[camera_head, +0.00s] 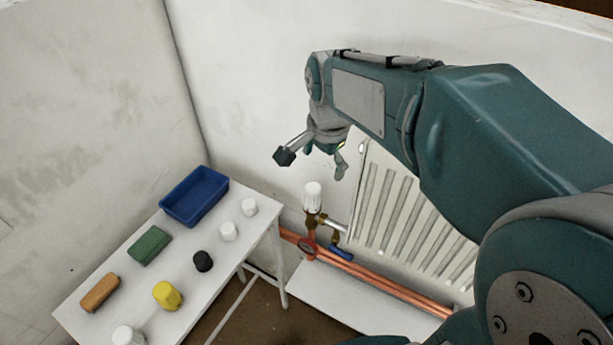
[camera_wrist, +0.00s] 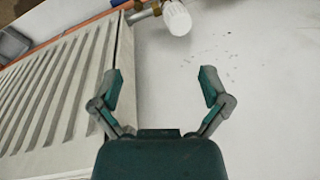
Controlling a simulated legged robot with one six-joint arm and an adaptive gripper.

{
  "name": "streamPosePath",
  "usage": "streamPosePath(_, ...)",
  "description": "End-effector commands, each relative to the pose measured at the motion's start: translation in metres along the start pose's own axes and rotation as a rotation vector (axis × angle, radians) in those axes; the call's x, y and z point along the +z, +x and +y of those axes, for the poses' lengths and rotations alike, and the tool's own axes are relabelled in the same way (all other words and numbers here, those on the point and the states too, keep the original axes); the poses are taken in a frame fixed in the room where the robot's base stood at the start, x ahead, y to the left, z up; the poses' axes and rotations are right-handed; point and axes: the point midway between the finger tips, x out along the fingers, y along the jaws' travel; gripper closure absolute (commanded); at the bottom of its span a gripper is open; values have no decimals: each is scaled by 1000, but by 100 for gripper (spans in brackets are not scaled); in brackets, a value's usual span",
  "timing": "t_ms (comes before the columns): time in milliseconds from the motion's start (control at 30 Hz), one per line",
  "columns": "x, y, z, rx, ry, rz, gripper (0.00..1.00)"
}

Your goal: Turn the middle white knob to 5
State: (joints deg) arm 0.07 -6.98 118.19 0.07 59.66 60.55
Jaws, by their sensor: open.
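A white ribbed knob (camera_head: 312,197) stands upright on a brass valve at the left end of the radiator. It also shows at the top of the wrist view (camera_wrist: 177,17). It is the only knob mounted on a valve in view; I cannot tell whether it is the middle one, and no numbers on it are readable. My gripper (camera_head: 312,164) is open and empty, above the knob in the head view and apart from it. In the wrist view its two fingers (camera_wrist: 162,86) are spread, with bare wall behind them and the knob beyond the fingertips.
A white radiator (camera_head: 390,215) stands right of the valve, with copper pipes (camera_head: 375,282) and a blue lever (camera_head: 340,252) below. A white table (camera_head: 215,263) at left holds a blue tray (camera_head: 195,212), loose white caps (camera_head: 228,231), a black knob (camera_head: 203,261), a yellow knob (camera_head: 167,295) and blocks.

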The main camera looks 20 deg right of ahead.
Motion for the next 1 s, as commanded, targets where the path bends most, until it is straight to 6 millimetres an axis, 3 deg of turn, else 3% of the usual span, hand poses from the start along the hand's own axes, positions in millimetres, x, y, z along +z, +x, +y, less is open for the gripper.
streamPosePath(200, -17, 31, -30, 86, 274, -34, 4)
streamPosePath(400, -26, 53, -48, 142, 457, -40, 4)
streamPosePath(667, -27, 68, -51, 159, 514, -40, 4)
streamPosePath(1000, -22, 128, -42, 161, 512, -41, 4)
